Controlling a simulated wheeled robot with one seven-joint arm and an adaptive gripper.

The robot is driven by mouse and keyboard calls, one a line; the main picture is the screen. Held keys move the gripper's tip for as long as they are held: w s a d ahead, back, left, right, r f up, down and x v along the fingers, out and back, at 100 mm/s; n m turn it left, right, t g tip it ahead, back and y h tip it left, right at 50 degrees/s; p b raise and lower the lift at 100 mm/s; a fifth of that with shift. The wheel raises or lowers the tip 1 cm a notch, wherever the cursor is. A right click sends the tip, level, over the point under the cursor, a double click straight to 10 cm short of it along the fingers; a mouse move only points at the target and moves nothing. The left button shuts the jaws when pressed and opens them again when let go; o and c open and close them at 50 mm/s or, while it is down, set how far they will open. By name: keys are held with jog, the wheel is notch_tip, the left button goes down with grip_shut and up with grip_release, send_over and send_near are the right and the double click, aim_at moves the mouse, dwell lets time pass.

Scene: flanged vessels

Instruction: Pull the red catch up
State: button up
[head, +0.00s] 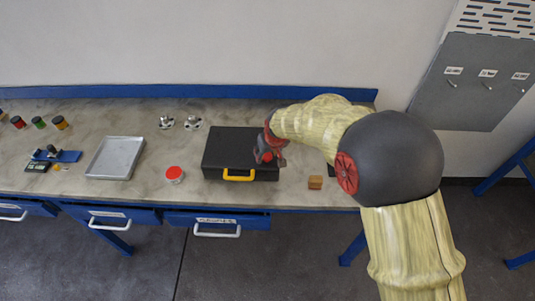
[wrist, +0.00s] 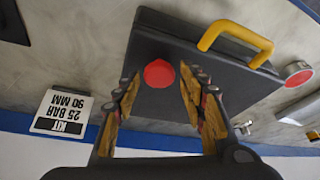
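A black case (head: 226,146) with a yellow handle (head: 239,175) lies closed on the workbench. It also fills the middle of the wrist view (wrist: 215,80), with its handle (wrist: 236,41) at the top. The red catch (wrist: 158,73) shows there as a round red shape against the case. My gripper (head: 268,160) is over the right part of the case in the head view. In the wrist view my gripper (wrist: 161,84) is open, with one finger on each side of the catch. I cannot tell whether the fingers touch it.
Left of the case are a red-lidded jar (head: 174,174), a grey metal tray (head: 115,158) and metal flanges (head: 166,122). A wooden block (head: 315,182) stands to the right. A kit label (wrist: 62,113) lies beside the case. Blue drawers (head: 217,221) run below the bench.

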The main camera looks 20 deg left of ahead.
jog(key=shift+o, duration=0.6)
jog(key=shift+r, duration=0.1)
jog(key=v, duration=1.1)
jog(key=shift+r, duration=0.4)
jog(key=shift+s, duration=0.1)
jog(key=s+d+r+m+t+h+b, duration=0.1)
jog(key=s+d+r+m, duration=0.2)
jog(key=s+d, duration=1)
jog(key=s+d+r+m+h+b, duration=0.1)
jog(key=s+d+r+m, duration=0.3)
jog(key=s+d, duration=0.9)
jog(key=d+r+b, duration=0.1)
jog(key=d+r, duration=0.2)
jog(key=d, duration=0.4)
jog(key=shift+d+r+t+h+b, duration=0.15)
jog(key=shift+d+t+h+b, duration=0.15)
jog(key=shift+d+t+h, duration=0.1)
